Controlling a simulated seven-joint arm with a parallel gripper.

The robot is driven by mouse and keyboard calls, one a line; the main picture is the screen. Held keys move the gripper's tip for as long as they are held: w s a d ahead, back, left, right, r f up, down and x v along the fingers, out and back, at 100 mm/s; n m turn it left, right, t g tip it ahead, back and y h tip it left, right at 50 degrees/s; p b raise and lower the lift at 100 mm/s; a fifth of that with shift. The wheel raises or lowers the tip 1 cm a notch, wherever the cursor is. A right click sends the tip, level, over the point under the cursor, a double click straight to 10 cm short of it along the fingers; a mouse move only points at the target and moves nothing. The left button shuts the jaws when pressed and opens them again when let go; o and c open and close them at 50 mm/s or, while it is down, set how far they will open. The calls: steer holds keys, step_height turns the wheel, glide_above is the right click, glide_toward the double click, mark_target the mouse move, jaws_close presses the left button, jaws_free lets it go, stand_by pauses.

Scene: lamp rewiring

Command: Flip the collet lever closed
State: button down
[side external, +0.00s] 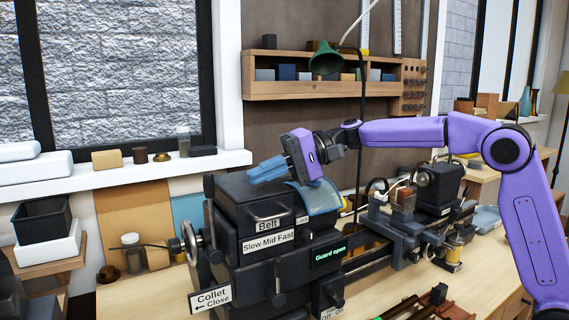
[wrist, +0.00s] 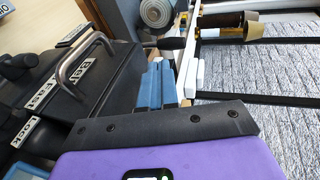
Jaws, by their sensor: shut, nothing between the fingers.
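The collet label (side external: 211,297), reading "Collet" with an arrow to "Close", is on the lower left front of the dark lathe headstock (side external: 262,209). A handwheel (side external: 190,243) sticks out from the headstock's left end. A thin dark rod (side external: 150,246) runs left from it; it looks like the collet lever, but I cannot tell its exact position. My gripper (side external: 267,171) is above the headstock, blue fingers pointing left, shut and empty. It is apart from the handwheel and rod. The blue fingers also show in the wrist view (wrist: 160,86), beside the headstock's metal handle (wrist: 88,60).
A blue clear guard (side external: 318,195) stands raised beside my gripper, and a display (side external: 328,255) reads "Guard open". A jar (side external: 132,252) stands on the bench behind the rod. A black bin (side external: 41,221) sits at far left. The windowsill (side external: 150,172) runs behind.

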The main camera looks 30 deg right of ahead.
mark_target(233, 196)
steer(key=x, duration=0.2)
steer(key=r+x, duration=0.1)
steer(key=x, duration=0.2)
steer(key=shift+w+a, duration=0.1)
steer(key=shift+a, duration=0.35)
steer(key=shift+a, duration=0.1)
steer(key=shift+a+r+h, duration=0.2)
steer(key=shift+a+h, duration=0.4)
steer(key=shift+a, duration=0.2)
steer(key=a+f+h, duration=0.1)
steer(key=a+h, duration=0.2)
steer(key=a, duration=0.6)
steer(key=shift+f, duration=0.3)
steer(key=shift+a+f, duration=0.1)
steer(key=shift+a, duration=0.15)
